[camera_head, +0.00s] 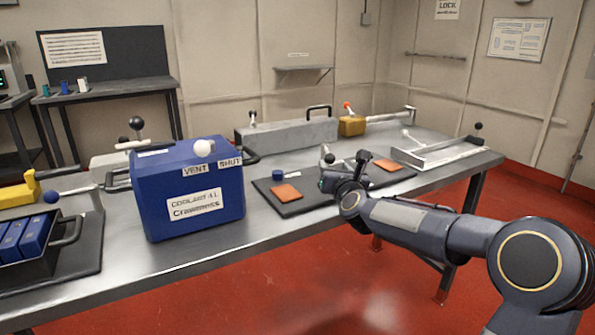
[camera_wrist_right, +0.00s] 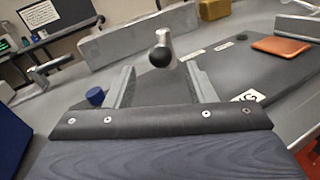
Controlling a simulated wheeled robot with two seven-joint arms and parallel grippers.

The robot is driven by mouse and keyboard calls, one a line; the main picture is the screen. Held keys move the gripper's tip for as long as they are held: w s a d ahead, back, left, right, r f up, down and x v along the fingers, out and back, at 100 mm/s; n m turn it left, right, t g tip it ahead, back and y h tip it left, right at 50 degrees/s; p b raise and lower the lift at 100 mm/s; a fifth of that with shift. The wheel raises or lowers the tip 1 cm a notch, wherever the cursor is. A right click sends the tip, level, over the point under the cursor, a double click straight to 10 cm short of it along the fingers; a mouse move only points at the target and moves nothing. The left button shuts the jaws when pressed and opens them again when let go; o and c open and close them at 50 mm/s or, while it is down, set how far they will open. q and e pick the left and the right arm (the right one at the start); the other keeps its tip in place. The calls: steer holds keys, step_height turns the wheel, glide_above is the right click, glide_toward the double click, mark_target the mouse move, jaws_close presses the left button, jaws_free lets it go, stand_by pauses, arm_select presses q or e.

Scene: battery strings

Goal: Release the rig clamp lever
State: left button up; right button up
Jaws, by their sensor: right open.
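A short grey lever with a black ball knob (camera_wrist_right: 161,56) stands on the dark mat in the right wrist view. In the head view a dark ball knob (camera_head: 329,158) shows just beyond my right gripper (camera_head: 326,178). In the wrist view my right gripper (camera_wrist_right: 161,80) is open, with the knob seen between and beyond its two fingers. I see no contact with the lever. No readable label marks it as the rig clamp lever. The lever's base is partly hidden in the head view by my gripper. My left gripper is not in view.
The dark mat (camera_head: 310,206) also holds orange pads (camera_head: 286,192) and a blue cap (camera_head: 278,174). A blue box (camera_head: 188,210) with a white knob stands left on the steel table. A long grey block (camera_head: 288,136) and yellow block (camera_head: 352,126) stand behind; a metal frame (camera_head: 440,155) lies right.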

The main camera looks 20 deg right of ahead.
mark_target(330, 160)
steer(key=shift+w+d+r, duration=0.1)
steer(key=shift+w+d, duration=0.05)
steer(key=shift+w, duration=0.25)
steer(key=p+x, duration=0.1)
steer(key=x, duration=0.5)
steer(key=shift+w+d, duration=0.15)
steer(key=shift+w, duration=0.25)
steer(key=shift+c, duration=0.3)
jaws_close()
